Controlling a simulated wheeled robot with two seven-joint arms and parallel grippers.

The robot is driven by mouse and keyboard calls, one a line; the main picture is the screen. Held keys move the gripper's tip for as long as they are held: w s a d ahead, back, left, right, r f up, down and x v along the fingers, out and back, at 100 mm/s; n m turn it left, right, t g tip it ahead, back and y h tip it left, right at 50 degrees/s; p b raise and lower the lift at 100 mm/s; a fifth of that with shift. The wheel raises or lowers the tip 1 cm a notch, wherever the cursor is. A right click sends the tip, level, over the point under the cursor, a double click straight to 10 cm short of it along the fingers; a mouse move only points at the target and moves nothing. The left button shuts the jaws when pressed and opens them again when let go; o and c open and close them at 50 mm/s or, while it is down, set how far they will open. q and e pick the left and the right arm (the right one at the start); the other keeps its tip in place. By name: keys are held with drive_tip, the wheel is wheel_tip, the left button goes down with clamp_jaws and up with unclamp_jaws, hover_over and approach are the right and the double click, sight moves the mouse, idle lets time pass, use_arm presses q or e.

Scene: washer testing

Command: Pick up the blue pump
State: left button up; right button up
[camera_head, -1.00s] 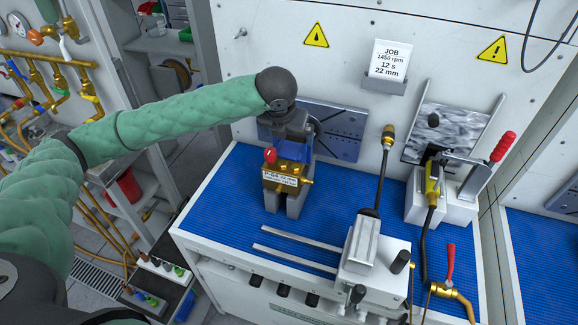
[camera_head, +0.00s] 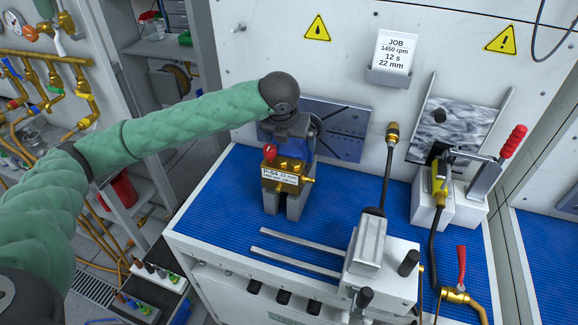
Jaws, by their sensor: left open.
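The blue pump (camera_head: 294,150) sits on the blue ribbed bench mat, with a brass front, a red knob and a white label reading P-64. My left gripper (camera_head: 288,201) reaches down over it from above, its two grey fingers on either side of the brass front, the tips close to the mat. The gripper is open around the pump; whether a finger touches it I cannot tell. The gripper and wrist hide part of the pump's top and back. My right gripper does not show.
A grey block fixture (camera_head: 380,270) with two metal rails (camera_head: 295,252) stands in front right. A clamp with a red handle (camera_head: 512,141) stands at the back right. A job card (camera_head: 395,52) hangs on the wall. The mat left of the pump (camera_head: 225,200) is clear.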

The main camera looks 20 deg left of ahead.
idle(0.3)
use_arm(q)
drive_tip(key=shift+f, duration=0.1)
drive_tip(key=c, duration=1.4)
drive_tip(key=shift+w+r, duration=0.1)
drive_tip(key=shift+r, duration=0.1)
drive_tip(key=shift+c, duration=0.4)
drive_tip(key=shift+r, duration=0.1)
